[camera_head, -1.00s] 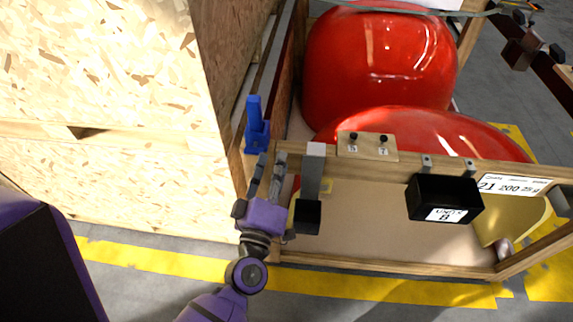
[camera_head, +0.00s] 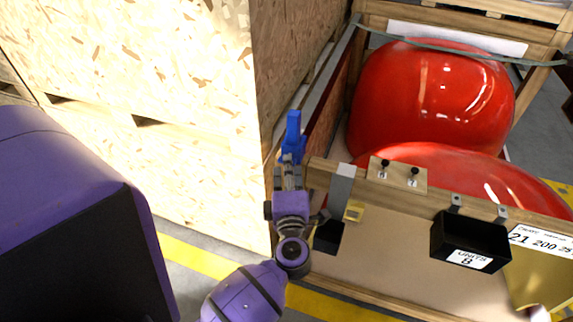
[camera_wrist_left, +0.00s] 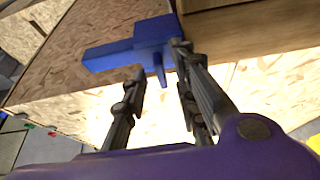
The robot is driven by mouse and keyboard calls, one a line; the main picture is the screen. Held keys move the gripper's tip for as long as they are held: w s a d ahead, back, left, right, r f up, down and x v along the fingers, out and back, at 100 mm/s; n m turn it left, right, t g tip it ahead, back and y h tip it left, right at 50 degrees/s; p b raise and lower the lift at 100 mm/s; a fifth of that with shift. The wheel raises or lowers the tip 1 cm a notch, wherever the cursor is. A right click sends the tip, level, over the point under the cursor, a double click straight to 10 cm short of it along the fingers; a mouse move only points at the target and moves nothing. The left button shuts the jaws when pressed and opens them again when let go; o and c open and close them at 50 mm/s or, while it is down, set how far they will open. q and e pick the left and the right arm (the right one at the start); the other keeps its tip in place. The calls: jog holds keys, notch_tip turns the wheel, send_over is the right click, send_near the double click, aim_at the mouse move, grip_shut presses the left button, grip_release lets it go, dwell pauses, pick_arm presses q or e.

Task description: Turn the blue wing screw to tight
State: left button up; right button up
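The blue wing screw (camera_head: 293,132) stands at the left end of the wooden crate's front rail, beside the chipboard box. In the left wrist view, its long blue bar (camera_wrist_left: 125,48) points left and a small blue tab hangs below. My left gripper (camera_head: 288,165) is just in front of the screw, and its fingertips overlap the lower part of it in the head view. In the left wrist view, the fingers (camera_wrist_left: 158,70) are apart, with the small tab between them; whether they touch it I cannot tell. My right gripper is out of view.
The chipboard box (camera_head: 140,110) rises close on the left. The crate's front rail (camera_head: 320,176) carries a metal bracket (camera_head: 340,185) right of my gripper and a black units box (camera_head: 470,240) farther right. Red nosecones (camera_head: 435,95) fill the crate behind.

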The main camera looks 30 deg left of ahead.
pick_arm(q)
jog(key=shift+x, duration=0.8)
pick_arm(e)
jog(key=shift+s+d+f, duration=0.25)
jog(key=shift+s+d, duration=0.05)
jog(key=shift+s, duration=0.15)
pick_arm(q)
grip_shut()
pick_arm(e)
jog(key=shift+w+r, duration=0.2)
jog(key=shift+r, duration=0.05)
